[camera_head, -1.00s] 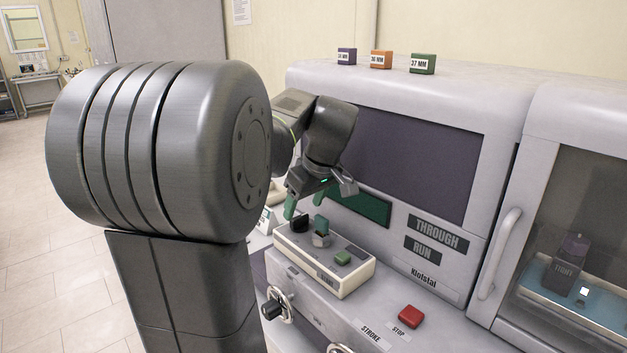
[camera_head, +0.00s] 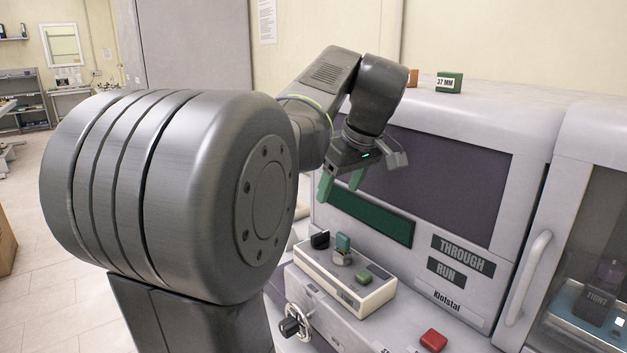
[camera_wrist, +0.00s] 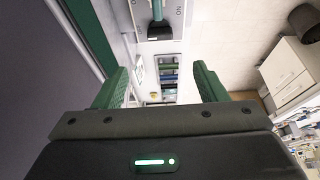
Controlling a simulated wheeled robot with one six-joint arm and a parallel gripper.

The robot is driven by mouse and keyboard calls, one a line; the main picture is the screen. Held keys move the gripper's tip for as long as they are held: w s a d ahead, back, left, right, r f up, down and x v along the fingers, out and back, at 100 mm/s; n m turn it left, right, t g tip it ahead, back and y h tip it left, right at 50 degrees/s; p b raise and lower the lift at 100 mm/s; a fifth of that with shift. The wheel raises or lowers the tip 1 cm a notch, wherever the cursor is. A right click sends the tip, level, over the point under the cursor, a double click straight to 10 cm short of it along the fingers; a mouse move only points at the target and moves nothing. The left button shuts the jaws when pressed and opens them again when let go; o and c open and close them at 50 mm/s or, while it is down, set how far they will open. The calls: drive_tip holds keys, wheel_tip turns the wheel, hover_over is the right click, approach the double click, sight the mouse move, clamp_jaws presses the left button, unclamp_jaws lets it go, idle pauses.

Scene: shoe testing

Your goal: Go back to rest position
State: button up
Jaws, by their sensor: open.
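My gripper (camera_head: 341,187) is open, with its two green fingers apart and nothing between them. In the head view it hangs above the cream control box (camera_head: 352,288) and in front of the machine's dark screen (camera_head: 440,185). In the wrist view my gripper (camera_wrist: 160,88) also shows open and empty, with a dark knob (camera_wrist: 161,30) beyond the fingers.
A red stop button (camera_head: 433,340) and a handwheel (camera_head: 290,327) are lower. A green 37 MM block (camera_head: 449,83) sits on top of the machine.

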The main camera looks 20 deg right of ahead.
sight(321, 233)
drive_tip(key=shift+f, duration=0.1)
drive_tip(key=p+x, duration=0.1)
drive_tip(key=x, duration=1.2)
drive_tip(key=shift+f, duration=0.4)
drive_tip(key=shift+r, duration=0.15)
